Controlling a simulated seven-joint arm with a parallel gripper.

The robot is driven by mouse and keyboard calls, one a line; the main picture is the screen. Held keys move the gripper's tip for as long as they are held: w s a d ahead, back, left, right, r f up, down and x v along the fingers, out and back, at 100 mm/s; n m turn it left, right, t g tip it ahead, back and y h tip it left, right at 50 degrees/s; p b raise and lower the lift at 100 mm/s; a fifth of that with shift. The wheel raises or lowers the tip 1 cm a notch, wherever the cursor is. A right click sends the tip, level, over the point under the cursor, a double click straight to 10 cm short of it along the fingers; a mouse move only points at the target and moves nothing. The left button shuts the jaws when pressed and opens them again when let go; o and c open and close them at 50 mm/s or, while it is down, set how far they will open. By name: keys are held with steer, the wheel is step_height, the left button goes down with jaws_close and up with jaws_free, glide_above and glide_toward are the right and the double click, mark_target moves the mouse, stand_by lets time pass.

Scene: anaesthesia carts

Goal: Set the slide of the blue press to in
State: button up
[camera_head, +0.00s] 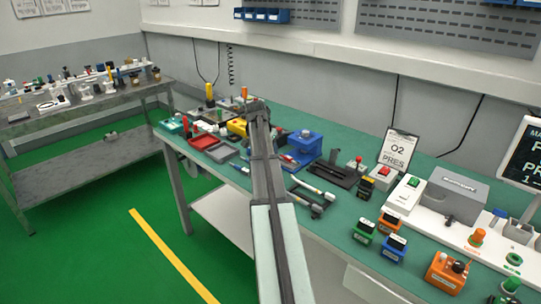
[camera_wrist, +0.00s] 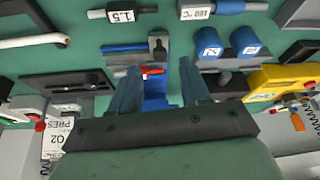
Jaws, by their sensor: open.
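The blue press (camera_head: 309,146) stands on the green bench just right of my arm in the head view. In the wrist view a blue body (camera_wrist: 156,88), which looks like part of the press, lies between my fingers, with a small red piece (camera_wrist: 153,71) at its upper end. The slide's position cannot be made out. My gripper (camera_wrist: 160,66) is open, its two fingers apart on either side of the blue body. I cannot tell whether either finger touches it. In the head view my gripper (camera_head: 257,108) is largely hidden behind my own arm.
A yellow device (camera_wrist: 285,82), two blue cylinders (camera_wrist: 208,42) and a black slide device (camera_wrist: 60,83) lie close around my gripper. A red tray (camera_head: 200,141) is to the left. Orange and green boxes (camera_head: 390,247) stand at front right. The wall is close behind the bench.

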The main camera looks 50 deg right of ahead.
mark_target(284, 162)
steer(key=shift+x, duration=1.95)
steer(key=shift+c, duration=0.4)
jaws_close()
